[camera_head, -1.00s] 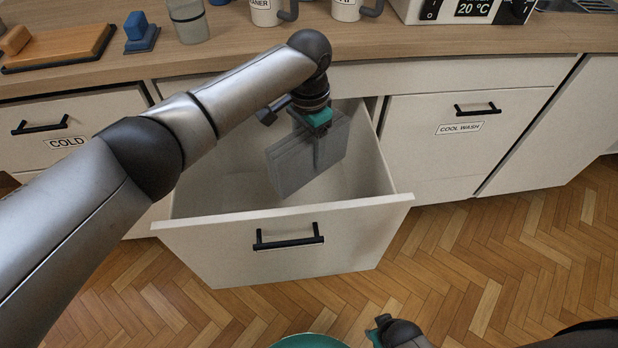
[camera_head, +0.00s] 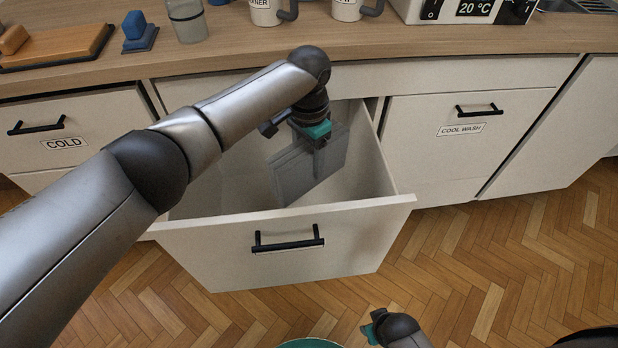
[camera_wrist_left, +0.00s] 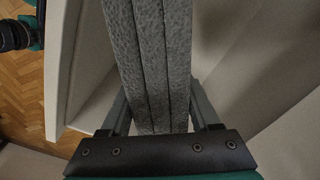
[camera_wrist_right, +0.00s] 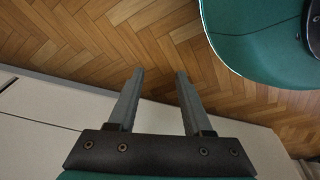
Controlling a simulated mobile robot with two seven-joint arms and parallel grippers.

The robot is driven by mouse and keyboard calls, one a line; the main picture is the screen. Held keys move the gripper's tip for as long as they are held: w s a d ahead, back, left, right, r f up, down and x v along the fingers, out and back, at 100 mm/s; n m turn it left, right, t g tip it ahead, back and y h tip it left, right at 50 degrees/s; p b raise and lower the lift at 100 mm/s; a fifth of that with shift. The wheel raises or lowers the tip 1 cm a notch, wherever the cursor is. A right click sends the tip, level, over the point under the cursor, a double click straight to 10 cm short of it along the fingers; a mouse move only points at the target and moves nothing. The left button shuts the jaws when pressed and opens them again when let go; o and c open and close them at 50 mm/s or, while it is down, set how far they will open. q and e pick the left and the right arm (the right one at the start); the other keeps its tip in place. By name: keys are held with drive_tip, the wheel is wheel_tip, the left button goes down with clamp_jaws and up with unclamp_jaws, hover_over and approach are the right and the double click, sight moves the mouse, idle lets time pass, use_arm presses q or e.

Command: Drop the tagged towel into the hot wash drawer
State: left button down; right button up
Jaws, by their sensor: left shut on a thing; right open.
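A folded grey towel (camera_head: 308,174) hangs from my left gripper (camera_head: 318,140), inside the open middle drawer (camera_head: 285,250). The left wrist view shows the towel's folded layers (camera_wrist_left: 150,60) between the two fingers, with the drawer's pale walls on both sides. No tag shows on the towel's visible faces. The drawer front bears a black handle and no readable label. My right gripper (camera_wrist_right: 155,90) is open and empty, above the parquet floor; in the head view its wrist shows at the bottom.
A closed drawer labelled COLD (camera_head: 64,143) is at the left, and a closed COOL WASH drawer (camera_head: 462,130) at the right. The parquet (camera_head: 500,240) is clear.

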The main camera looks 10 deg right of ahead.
use_arm(q)
drive_tip(key=shift+c, duration=0.2)
unclamp_jaws()
drive_tip(key=shift+r, duration=0.25)
drive_tip(key=shift+r+p, duration=0.45)
drive_tip(key=shift+r, duration=0.2)
wheel_tip(320, 180, up, 8)
drive_tip(key=p, duration=0.3)
drive_tip(key=shift+r, duration=0.25)
wheel_tip(320, 180, up, 5)
drive_tip(key=shift+p, duration=1.05)
use_arm(e)
drive_tip(key=s+d+f, duration=0.2)
drive_tip(key=s+d, duration=0.2)
drive_tip(key=s, duration=0.5)
drive_tip(key=shift+d, duration=0.25)
use_arm(q)
drive_tip(key=shift+s, duration=0.1)
